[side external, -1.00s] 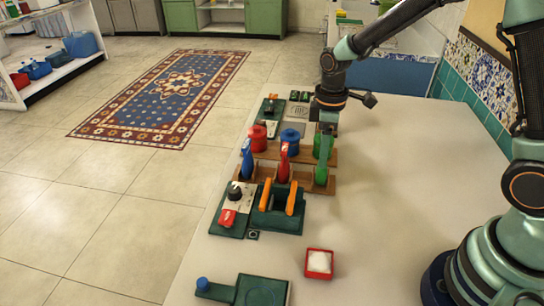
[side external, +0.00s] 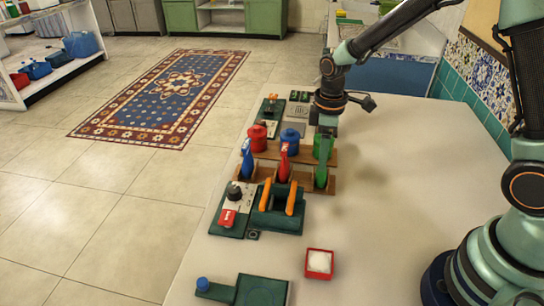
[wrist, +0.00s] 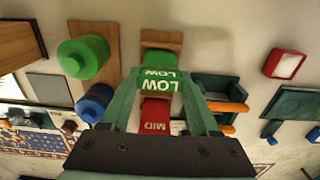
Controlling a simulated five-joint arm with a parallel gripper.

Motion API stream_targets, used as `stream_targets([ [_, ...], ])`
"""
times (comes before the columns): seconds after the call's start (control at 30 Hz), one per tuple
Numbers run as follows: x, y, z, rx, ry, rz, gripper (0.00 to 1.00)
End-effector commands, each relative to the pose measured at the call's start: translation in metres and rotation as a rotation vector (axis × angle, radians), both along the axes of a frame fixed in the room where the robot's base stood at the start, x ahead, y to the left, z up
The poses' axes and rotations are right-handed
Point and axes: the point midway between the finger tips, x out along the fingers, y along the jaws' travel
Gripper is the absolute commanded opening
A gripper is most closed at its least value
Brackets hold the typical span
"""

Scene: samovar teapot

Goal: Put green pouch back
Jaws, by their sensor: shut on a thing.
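The green pouch (wrist: 160,84) with white LOW lettering is between the two fingers of my gripper (wrist: 165,76) in the wrist view, and the gripper is shut on it. In the side view the pouch (side external: 321,178) is upright at the right end of the wooden rack (side external: 262,183), in line with the red pouch (side external: 283,167) and the blue pouch (side external: 247,163). My gripper (side external: 324,152) comes down on it from above. The pouch's lower edge is at the rack; I cannot tell whether it rests fully in its slot.
Red, blue (side external: 290,139) and green canisters stand behind the rack. A dark green holder with orange handles (side external: 291,200) stands in front. A red tray with white contents (side external: 319,263) lies nearer. The table to the right is clear.

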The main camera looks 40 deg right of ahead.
Motion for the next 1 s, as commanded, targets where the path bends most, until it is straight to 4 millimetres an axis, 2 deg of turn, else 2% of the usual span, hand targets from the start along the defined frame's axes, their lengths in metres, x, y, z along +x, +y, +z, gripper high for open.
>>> stream_targets([
  [0.1, 0.000, 0.000, 0.000, 0.000, 0.000, 0.000, 0.00],
  [0.13, 0.000, 0.000, 0.000, 0.000, 0.000, 0.000, 0.69],
  [0.2, 0.000, 0.000, 0.000, 0.000, 0.000, 0.000, 0.96],
  [0.5, 0.000, 0.000, 0.001, 0.000, 0.000, 0.000, 0.97],
  [0.63, 0.001, 0.000, 0.007, 0.000, -0.001, 0.000, 0.97],
  [0.77, 0.001, 0.000, 0.027, 0.000, -0.006, 0.000, 0.97],
  [1.0, 0.001, 0.000, 0.076, 0.000, -0.007, 0.000, 0.97],
])
